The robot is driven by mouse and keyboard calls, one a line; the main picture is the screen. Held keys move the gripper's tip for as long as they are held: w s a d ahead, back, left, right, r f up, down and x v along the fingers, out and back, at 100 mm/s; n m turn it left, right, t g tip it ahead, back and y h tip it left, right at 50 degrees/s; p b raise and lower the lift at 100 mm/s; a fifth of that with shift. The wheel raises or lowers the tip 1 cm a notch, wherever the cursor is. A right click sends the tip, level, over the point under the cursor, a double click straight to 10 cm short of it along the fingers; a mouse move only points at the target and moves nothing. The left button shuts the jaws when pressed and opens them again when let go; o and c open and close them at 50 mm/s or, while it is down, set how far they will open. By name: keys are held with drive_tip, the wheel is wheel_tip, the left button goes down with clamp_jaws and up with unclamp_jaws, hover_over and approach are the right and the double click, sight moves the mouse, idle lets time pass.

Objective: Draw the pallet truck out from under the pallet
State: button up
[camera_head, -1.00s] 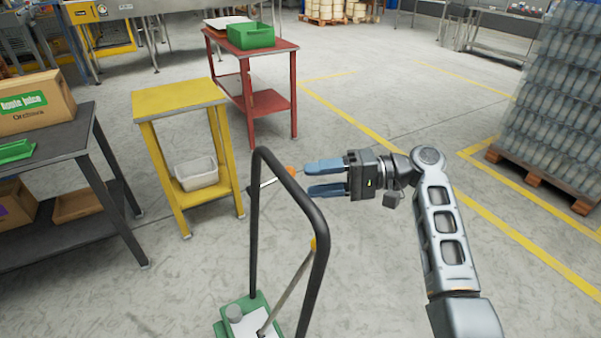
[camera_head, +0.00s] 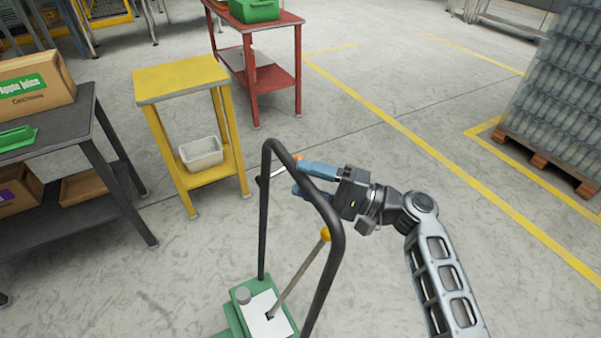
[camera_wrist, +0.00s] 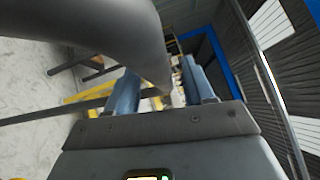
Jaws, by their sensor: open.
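The pallet truck's black looped handle (camera_head: 335,235) stands upright in the head view, above its green body (camera_head: 235,310) at the bottom edge. A lever with an orange knob (camera_head: 325,234) rises inside the loop. My gripper (camera_head: 300,177) is open at the upper right part of the loop, its blue fingertips at the bar. In the wrist view the thick dark handle bar (camera_wrist: 100,28) crosses close in front of my open gripper (camera_wrist: 158,75). I cannot tell whether the bar lies fully between the fingers. The truck's forks and the pallet over them are out of view.
A yellow stand (camera_head: 180,80) with a white bin (camera_head: 201,152) and a dark table (camera_head: 60,118) with juice boxes are at left. A red table (camera_head: 277,20) stands behind. A loaded pallet (camera_head: 545,165) is at right. Floor between is clear.

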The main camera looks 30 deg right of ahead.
drive_tip(key=shift+x, duration=0.85)
drive_tip(key=shift+c, duration=0.3)
clamp_jaws()
